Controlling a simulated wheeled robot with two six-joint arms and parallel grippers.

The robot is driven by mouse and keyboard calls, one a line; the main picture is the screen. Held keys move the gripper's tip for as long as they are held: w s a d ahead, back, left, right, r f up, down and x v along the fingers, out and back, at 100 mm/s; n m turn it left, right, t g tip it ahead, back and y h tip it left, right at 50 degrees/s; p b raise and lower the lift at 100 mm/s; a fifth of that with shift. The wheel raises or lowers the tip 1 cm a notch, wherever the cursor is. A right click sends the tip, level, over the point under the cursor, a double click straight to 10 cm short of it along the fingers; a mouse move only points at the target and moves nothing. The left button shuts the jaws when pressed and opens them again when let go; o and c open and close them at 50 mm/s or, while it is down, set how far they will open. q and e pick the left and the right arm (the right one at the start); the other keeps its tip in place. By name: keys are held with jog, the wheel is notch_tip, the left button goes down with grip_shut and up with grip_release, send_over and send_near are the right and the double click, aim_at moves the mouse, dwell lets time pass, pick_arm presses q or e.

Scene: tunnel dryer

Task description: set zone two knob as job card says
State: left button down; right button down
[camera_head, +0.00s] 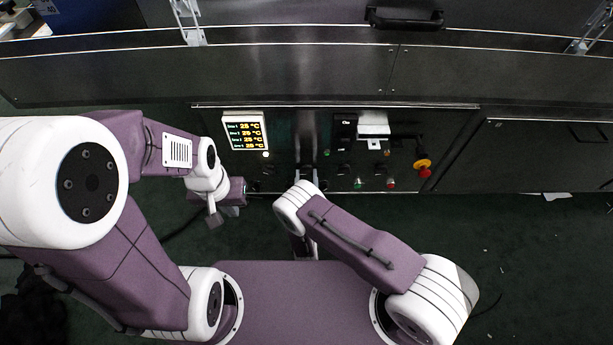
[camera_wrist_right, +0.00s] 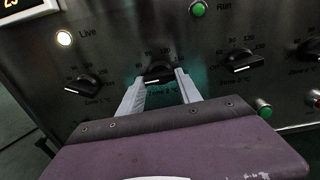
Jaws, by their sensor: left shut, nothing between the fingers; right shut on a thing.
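The zone two knob (camera_wrist_right: 158,73) is black, on the dark panel, with a "Zone 2 °C" label below it and scale numbers around it. My right gripper (camera_wrist_right: 161,82) is shut on this knob, one pale finger on each side. Its exact setting is hard to read. In the head view my right forearm mostly hides that gripper and knob. My left gripper (camera_head: 214,219) is shut and empty, hanging low in front of the panel's left part. No readable job card shows; a white item (camera_head: 373,124) sits on the panel, its writing illegible.
A zone display (camera_head: 245,132) reads 25 °C on several lines. The zone one knob (camera_wrist_right: 83,88) and another zone knob (camera_wrist_right: 242,63) flank the held knob.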

jog(key=m+p, duration=0.1)
jog(key=m, duration=0.2)
jog(key=m+p, duration=0.1)
jog(key=m, duration=0.2)
jog(key=shift+a+r+p, duration=0.15)
jog(key=shift+r+p, duration=0.05)
jog(key=shift+p, duration=0.2)
jog(key=m+p, duration=0.2)
jog(key=m, duration=0.3)
jog(key=shift+r+m, duration=0.1)
jog(key=shift+m, duration=0.2)
jog(key=m+p, duration=0.3)
jog(key=m, duration=0.3)
jog(key=shift+r, duration=0.1)
jog(key=shift+m+p, duration=0.8)
jog(key=shift+m, duration=1.5)
jog(key=c, duration=0.8)
grip_release()
